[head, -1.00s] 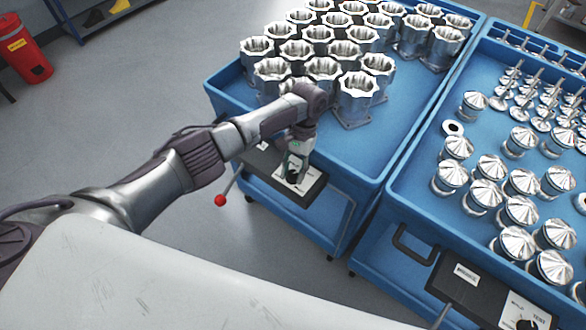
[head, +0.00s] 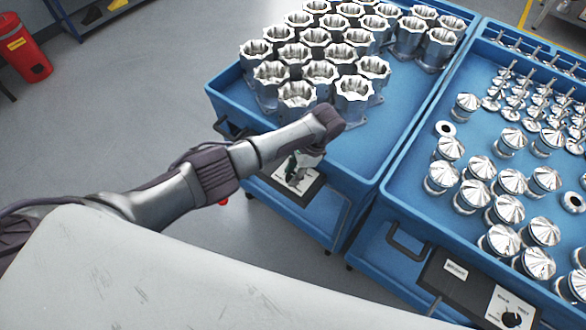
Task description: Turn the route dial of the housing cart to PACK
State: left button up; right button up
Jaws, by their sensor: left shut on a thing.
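The housing cart (head: 375,150) is a blue cart with several silver machined housings on its top. On its near end is a dark panel (head: 305,196) with a white dial plate (head: 306,184). My left gripper (head: 292,178) reaches down from above onto this plate and is shut on the route dial. The dial itself is mostly hidden by the gripper and wrist, so its pointer and setting cannot be read. My right gripper is not in view.
A second blue cart (head: 388,213) with several silver parts stands close on the right, with its own dial plate (head: 509,310). A red ball knob (head: 224,202) shows below my left forearm. A red bin (head: 20,50) stands at the far left. Grey floor is clear on the left.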

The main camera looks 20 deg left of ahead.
pick_arm(q)
jog(key=shift+m+p, duration=0.3)
jog(key=shift+m, duration=0.3)
jog(key=shift+t, duration=0.3)
jog(key=o, duration=1.2)
jog(key=shift+c, duration=0.2)
jog(key=v, duration=1.2)
jog(key=shift+d+f, duration=0.1)
jog(key=shift+d, duration=0.05)
